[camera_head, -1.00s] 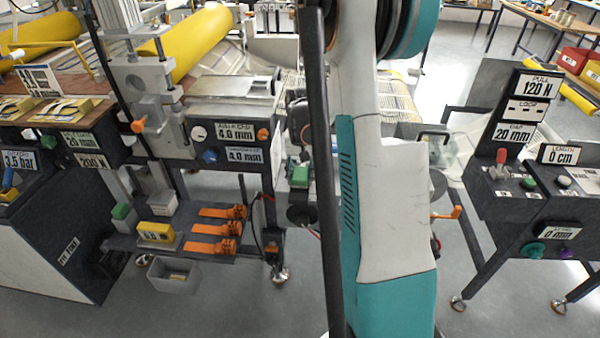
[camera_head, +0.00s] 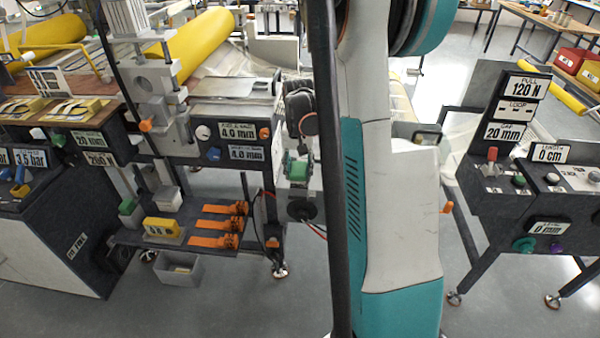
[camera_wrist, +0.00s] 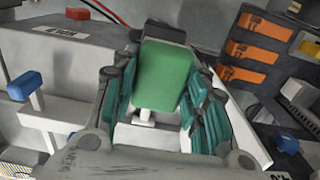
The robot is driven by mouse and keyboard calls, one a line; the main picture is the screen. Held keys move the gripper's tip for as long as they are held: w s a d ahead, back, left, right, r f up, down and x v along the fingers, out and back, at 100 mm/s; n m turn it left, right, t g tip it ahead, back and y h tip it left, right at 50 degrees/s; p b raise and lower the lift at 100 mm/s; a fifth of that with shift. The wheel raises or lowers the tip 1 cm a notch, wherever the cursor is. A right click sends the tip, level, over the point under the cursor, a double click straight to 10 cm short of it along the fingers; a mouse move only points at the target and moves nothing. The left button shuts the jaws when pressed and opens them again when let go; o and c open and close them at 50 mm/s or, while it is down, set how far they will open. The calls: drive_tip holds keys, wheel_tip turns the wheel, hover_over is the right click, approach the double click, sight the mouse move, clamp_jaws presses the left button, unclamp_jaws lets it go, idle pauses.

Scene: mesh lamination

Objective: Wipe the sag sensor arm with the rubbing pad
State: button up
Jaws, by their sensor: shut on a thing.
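My gripper (camera_wrist: 163,72) shows in the wrist view with its teal-padded fingers on both sides of a green block (camera_wrist: 160,78), which has a dark end. The fingers are shut on this block, which looks like the rubbing pad. A small white fitting (camera_wrist: 144,117) shows just below the block; I cannot tell if they touch. In the head view, a green part (camera_head: 297,168) shows left of my arm, beside the machine frame, but the fingers are not clear there. I cannot pick out the sag sensor arm with certainty.
A grey bin (camera_head: 178,268) stands below. A control stand (camera_head: 500,205) is at right. My arm hides the middle. Open floor lies in front.

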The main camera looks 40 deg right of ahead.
drive_tip(key=shift+r+p, duration=0.9)
drive_tip(key=shift+r, duration=0.8)
